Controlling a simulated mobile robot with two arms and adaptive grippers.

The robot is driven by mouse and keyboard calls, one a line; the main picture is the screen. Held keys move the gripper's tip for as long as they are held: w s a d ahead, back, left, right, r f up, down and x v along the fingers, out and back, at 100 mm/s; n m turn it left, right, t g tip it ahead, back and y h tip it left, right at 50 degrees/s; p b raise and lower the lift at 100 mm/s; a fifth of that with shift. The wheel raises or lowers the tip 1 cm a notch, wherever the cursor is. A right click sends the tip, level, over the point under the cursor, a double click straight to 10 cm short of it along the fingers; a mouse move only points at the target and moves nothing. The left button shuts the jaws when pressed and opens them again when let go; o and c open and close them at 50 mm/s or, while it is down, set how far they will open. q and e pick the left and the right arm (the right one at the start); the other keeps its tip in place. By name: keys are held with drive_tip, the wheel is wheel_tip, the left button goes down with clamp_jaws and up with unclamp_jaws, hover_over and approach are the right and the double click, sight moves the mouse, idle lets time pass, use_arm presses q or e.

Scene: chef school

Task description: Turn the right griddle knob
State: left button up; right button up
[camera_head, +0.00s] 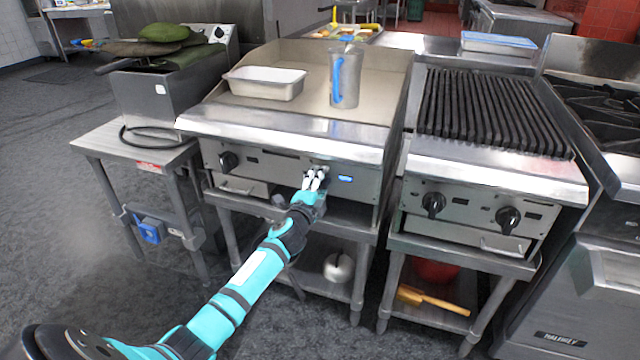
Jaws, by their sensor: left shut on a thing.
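The flat griddle (290,118) stands in the middle, with a steel front panel. Its left knob (228,161) is black and in plain view. My left gripper (316,178) is at the right part of that panel, shut on the right griddle knob, which its fingers mostly hide. The knob's turn angle cannot be seen. A small blue-lit display (345,179) shows just right of the fingers. My right gripper is not in view.
A steel pan (264,83) and a metal pitcher (345,77) with a blue handle stand on the griddle. A ribbed grill (490,112) with two black knobs is on the right. A fryer (160,95) stands on a side table (105,143) at left. The floor at left is clear.

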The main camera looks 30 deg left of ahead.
use_arm(q)
drive_tip(key=shift+f, duration=0.1)
drive_tip(key=o, duration=0.8)
drive_tip(key=shift+s, duration=0.15)
drive_tip(key=v, duration=1.2)
